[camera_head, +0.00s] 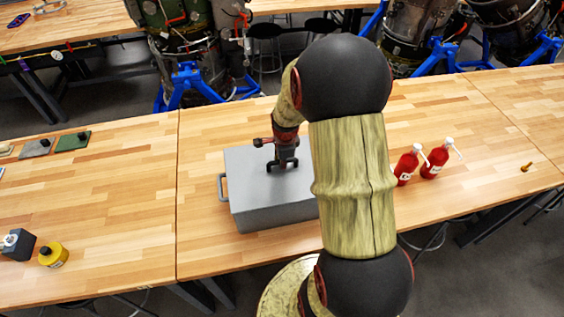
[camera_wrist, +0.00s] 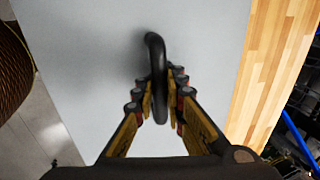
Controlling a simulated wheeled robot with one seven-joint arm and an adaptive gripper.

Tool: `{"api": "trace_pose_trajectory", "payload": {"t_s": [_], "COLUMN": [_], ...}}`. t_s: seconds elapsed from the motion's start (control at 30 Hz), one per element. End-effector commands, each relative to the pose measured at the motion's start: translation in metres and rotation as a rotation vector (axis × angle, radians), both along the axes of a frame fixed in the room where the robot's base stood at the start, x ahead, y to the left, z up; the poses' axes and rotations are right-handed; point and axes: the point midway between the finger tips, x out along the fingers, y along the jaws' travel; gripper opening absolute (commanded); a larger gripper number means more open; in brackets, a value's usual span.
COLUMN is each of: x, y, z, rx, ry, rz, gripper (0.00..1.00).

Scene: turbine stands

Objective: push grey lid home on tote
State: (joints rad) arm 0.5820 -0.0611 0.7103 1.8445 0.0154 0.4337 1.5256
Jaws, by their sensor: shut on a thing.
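The grey tote (camera_head: 276,213) stands on the wooden bench, with a side handle at its left end. The grey lid (camera_head: 248,165) lies over its top; my arm hides the right part, so I cannot tell whether it is fully seated there. A dark lid handle (camera_wrist: 156,60) stands up from the lid in the wrist view. My gripper (camera_head: 284,161) is above the lid, pointing down. In the wrist view my gripper (camera_wrist: 160,105) has its fingers closed on both sides of the handle.
Two red bottles (camera_head: 406,166) with white nozzles stand right of the tote. A yellow container (camera_head: 53,255) and a dark block (camera_head: 18,244) are at the far left. Turbines on blue stands are behind.

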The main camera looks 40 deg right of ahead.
Motion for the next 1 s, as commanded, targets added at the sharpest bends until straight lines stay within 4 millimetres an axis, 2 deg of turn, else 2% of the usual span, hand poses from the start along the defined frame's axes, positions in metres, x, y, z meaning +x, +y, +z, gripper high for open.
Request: {"api": "trace_pose_trajectory", "payload": {"t_s": [0.03,0.4,0.63,0.73,1.0], "x": [-0.0087,-0.0055,-0.0046,-0.0042,-0.0036], "y": [0.0057,0.0036,0.0030,0.0028,0.0023], "z": [-0.0118,-0.0069,-0.0054,-0.0049,-0.0039], "rx": [0.015,0.010,0.007,0.007,0.006], "ry": [0.023,0.014,0.012,0.011,0.009], "rz": [0.000,0.000,0.000,0.000,0.000], "gripper": [0.12,0.33,0.34,0.40,0.40]}}
